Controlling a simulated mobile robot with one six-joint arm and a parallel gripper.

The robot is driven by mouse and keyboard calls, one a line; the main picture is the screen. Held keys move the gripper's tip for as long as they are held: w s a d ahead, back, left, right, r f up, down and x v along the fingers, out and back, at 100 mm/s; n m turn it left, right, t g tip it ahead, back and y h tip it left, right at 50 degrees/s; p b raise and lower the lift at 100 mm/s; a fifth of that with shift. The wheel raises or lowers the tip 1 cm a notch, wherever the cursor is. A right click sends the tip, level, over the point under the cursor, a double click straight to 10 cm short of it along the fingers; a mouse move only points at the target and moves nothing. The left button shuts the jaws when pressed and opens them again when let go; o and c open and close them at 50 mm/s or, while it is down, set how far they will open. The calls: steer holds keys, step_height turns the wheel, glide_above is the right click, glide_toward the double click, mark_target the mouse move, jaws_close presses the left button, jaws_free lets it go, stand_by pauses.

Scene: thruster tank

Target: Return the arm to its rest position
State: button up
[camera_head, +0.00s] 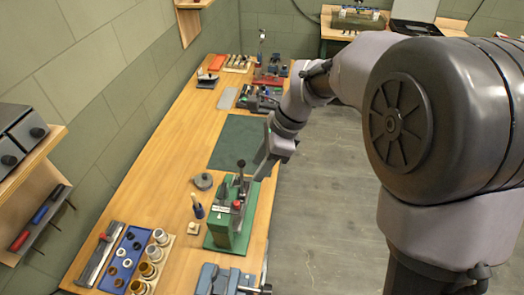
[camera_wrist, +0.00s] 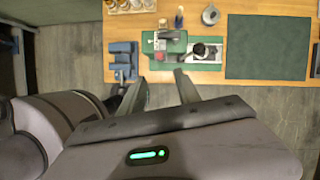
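My arm (camera_head: 345,72) reaches out from the right over the near side of the workbench. My gripper (camera_head: 260,172) hangs beside the bench's front edge, close to the green machine (camera_head: 228,225). In the wrist view the two fingers of my gripper (camera_wrist: 160,82) stand apart with nothing between them. The same green machine, with a grey plate and a black knob, shows just beyond the fingertips. In the head view I cannot tell whether the gripper touches it.
The long wooden bench (camera_head: 165,190) runs along the tiled wall. A blue vise (camera_head: 222,281), a blue tray (camera_head: 124,259) of rings and a dark green mat (camera_head: 236,140) are on it. More tools stand at the far end. The grey floor (camera_head: 325,200) right of the bench is clear.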

steer(key=s+d+f+n+t+h+b, duration=0.1)
steer(key=s+d+f+n+t+b, duration=0.2)
steer(key=s+d+f+n+b, duration=0.3)
steer(key=s+d+f+n+t+h+b, duration=0.1)
steer(key=s+d+f+n+t+b, duration=0.2)
steer(key=s+b, duration=0.9)
steer(key=d+f+n+b, duration=0.3)
steer(key=d+f+b, duration=0.1)
steer(key=d, duration=0.1)
steer(key=shift+s+d+b, duration=0.35)
steer(key=shift+b, duration=0.05)
